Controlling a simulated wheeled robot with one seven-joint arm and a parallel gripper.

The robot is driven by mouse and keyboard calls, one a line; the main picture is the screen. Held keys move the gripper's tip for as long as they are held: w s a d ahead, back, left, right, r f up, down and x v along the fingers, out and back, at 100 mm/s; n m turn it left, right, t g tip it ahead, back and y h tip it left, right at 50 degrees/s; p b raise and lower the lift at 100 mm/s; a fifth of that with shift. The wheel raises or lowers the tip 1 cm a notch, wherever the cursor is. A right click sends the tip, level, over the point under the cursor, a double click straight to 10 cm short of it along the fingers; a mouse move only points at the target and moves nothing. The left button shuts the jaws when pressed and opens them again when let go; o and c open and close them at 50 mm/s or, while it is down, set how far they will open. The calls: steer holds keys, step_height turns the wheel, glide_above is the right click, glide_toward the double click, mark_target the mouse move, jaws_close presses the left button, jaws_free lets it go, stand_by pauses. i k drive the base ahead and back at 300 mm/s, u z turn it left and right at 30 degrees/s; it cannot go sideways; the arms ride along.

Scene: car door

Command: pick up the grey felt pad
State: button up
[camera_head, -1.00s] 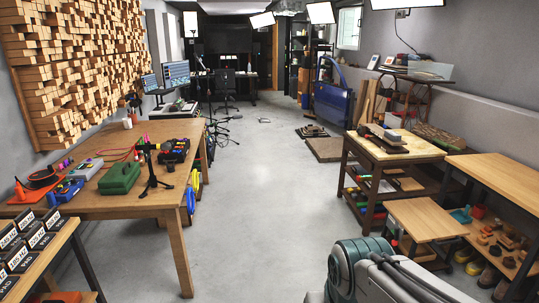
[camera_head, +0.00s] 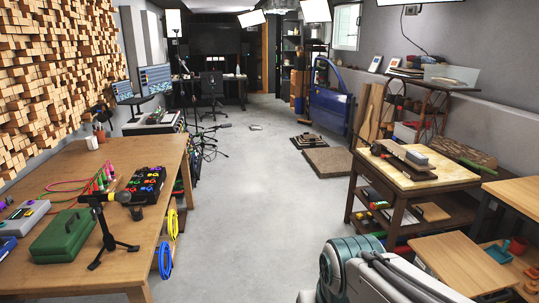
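I cannot pick out the grey felt pad for certain. A small grey block-like piece (camera_head: 417,158) lies on the wooden workbench (camera_head: 440,178) at right, beside a dark long piece and a light board. It is too small to tell whether it is felt. A dark flat mat (camera_head: 297,142) with small items on it lies on the floor ahead, and a brown flat slab (camera_head: 328,161) lies in front of it. My gripper is not in view; only part of my arm shows at the bottom right.
A blue car door (camera_head: 328,108) stands upright at the back right. A long wooden table (camera_head: 60,277) at left holds a green case (camera_head: 63,236), a microphone stand (camera_head: 110,235) and electronics. A low wooden stand (camera_head: 463,262) is at right.

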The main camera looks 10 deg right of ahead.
mark_target(415, 156)
steer(key=z, duration=0.15)
steer(key=i, duration=1.55)
steer(key=z, duration=0.55)
steer(key=i, duration=1.65)
steer(key=z, duration=0.8)
steer(key=i, duration=1.2)
steer(key=z, duration=0.25)
